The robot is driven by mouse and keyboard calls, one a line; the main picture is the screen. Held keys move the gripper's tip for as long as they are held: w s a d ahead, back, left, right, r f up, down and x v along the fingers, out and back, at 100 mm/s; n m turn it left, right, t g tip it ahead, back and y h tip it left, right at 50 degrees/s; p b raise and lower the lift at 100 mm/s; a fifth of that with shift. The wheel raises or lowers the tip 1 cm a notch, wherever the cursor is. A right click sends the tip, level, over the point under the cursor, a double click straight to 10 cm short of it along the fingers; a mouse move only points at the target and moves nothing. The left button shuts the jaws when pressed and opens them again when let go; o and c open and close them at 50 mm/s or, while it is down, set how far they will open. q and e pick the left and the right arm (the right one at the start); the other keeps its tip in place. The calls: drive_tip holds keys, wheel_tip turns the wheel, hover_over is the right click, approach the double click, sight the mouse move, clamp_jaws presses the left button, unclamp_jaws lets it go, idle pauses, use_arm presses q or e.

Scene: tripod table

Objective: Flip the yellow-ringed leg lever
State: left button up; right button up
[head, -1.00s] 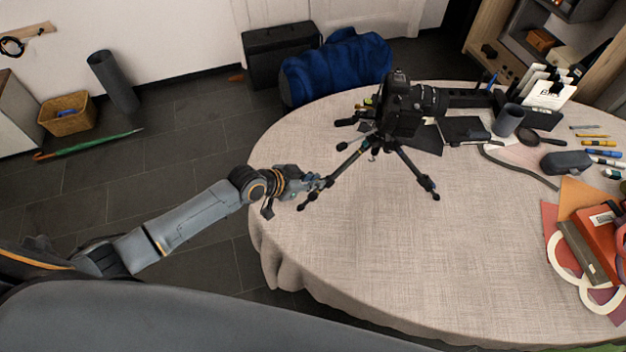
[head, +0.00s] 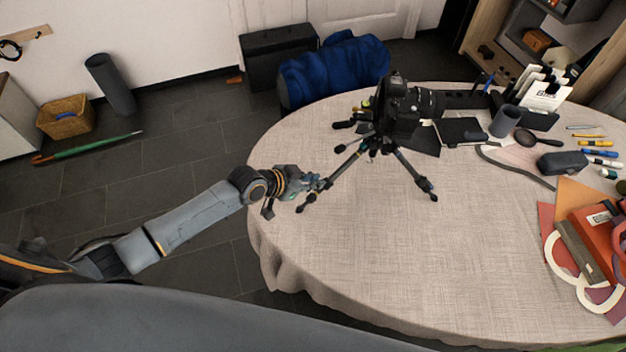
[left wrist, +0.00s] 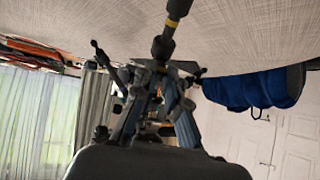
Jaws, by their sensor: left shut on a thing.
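A black tripod (head: 418,176) carrying a camera (head: 400,105) stands on the round table with its legs spread. My left gripper (head: 318,183) is at the lower part of its front-left leg. In the left wrist view, this leg, with a yellow ring (left wrist: 172,22), comes down from the top to between the fingertips (left wrist: 158,72) of my left gripper. The gripper is shut on the yellow-ringed leg at its clamp. The lever is hidden or too small to make out, so its position cannot be told. My right gripper is not in view.
The cloth-covered table (head: 350,260) is clear in front of the tripod. A dark cup (head: 505,121), a grey case (head: 563,163), pens and a red box (head: 600,235) lie to the right. A blue bag (head: 335,72) is behind the table.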

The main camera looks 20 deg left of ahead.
use_arm(q)
drive_tip(key=shift+w+d+r+p, duration=0.3)
drive_tip(key=shift+w+d+r, duration=0.1)
drive_tip(key=shift+r, duration=0.15)
idle(0.7)
drive_tip(key=o, duration=0.5)
drive_tip(key=shift+o, duration=0.2)
drive_tip(key=shift+f, duration=0.15)
drive_tip(key=shift+s+a, duration=0.1)
drive_tip(key=p+v, duration=0.1)
drive_tip(key=v, duration=0.1)
drive_tip(key=p+v, duration=0.1)
drive_tip(key=p, duration=0.1)
drive_tip(key=r+p+v, duration=0.1)
drive_tip(key=p+v, duration=0.1)
drive_tip(key=shift+r, duration=0.3)
idle(0.5)
